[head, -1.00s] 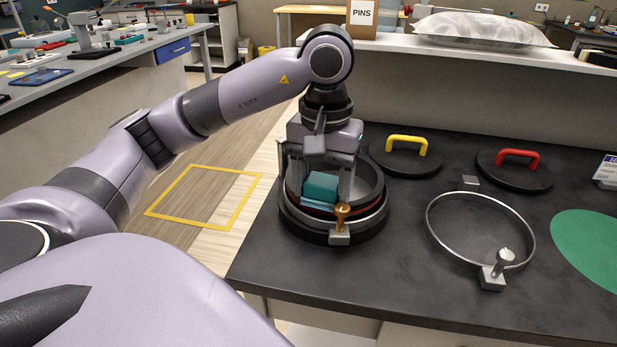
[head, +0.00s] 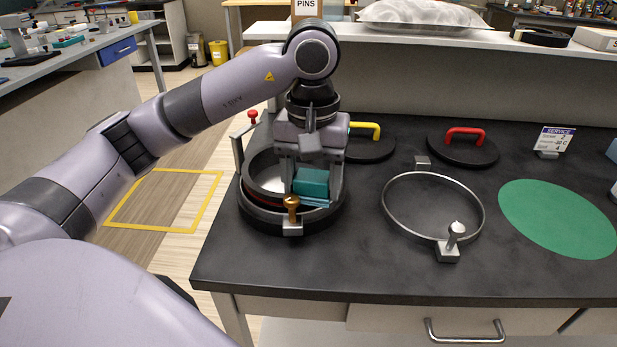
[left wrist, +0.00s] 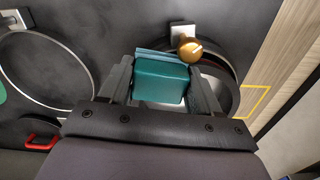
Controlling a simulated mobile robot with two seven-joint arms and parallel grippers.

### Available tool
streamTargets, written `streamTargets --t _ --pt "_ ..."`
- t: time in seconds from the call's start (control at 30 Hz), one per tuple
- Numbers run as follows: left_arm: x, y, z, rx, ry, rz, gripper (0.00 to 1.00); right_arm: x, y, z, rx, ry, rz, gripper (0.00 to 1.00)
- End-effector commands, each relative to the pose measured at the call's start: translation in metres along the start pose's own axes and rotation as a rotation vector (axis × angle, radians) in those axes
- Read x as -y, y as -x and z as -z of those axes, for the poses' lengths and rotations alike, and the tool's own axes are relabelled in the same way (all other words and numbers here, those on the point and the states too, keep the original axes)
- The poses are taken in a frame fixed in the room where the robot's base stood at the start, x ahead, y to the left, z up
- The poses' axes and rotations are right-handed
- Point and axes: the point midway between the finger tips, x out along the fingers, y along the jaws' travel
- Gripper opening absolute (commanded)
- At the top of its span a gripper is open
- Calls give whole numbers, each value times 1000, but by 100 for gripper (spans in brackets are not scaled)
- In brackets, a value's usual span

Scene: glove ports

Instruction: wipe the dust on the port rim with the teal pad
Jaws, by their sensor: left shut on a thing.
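My left gripper (head: 314,190) is shut on the teal pad (head: 312,181), a block with a lighter blue layer along its lower edge. The pad is over the right front part of the dark round port (head: 262,218); I cannot tell whether it touches the rim. A brass knob on a grey clamp (head: 291,208) stands at the port's front, close left of the pad. In the left wrist view the teal pad (left wrist: 161,80) sits between both fingers, with the brass knob (left wrist: 189,49) beside it. No dust is clear to see; the gripper hides part of the rim. My right gripper is not in view.
A red-knobbed post (head: 252,116) stands at the port's back left. An open metal ring with a clamp (head: 385,210) lies to the right, then a green disc (head: 558,218). Black lids with yellow (head: 365,130) and red (head: 465,135) handles lie behind. The front counter is bare.

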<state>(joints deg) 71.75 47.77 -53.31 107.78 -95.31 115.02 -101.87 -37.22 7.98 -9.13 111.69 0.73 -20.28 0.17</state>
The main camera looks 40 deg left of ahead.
Motion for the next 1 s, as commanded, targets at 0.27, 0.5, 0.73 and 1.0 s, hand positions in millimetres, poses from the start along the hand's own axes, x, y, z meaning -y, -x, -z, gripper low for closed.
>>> streamTargets --t 0.27,0.5,0.73,1.0 --pt "1 16 0 1 3 3 30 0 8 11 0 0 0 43" --pt "1 41 0 1 3 3 30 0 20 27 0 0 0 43" --pt "1 60 1 0 3 3 30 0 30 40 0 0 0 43" --pt "1 59 1 1 3 3 30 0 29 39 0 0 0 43"
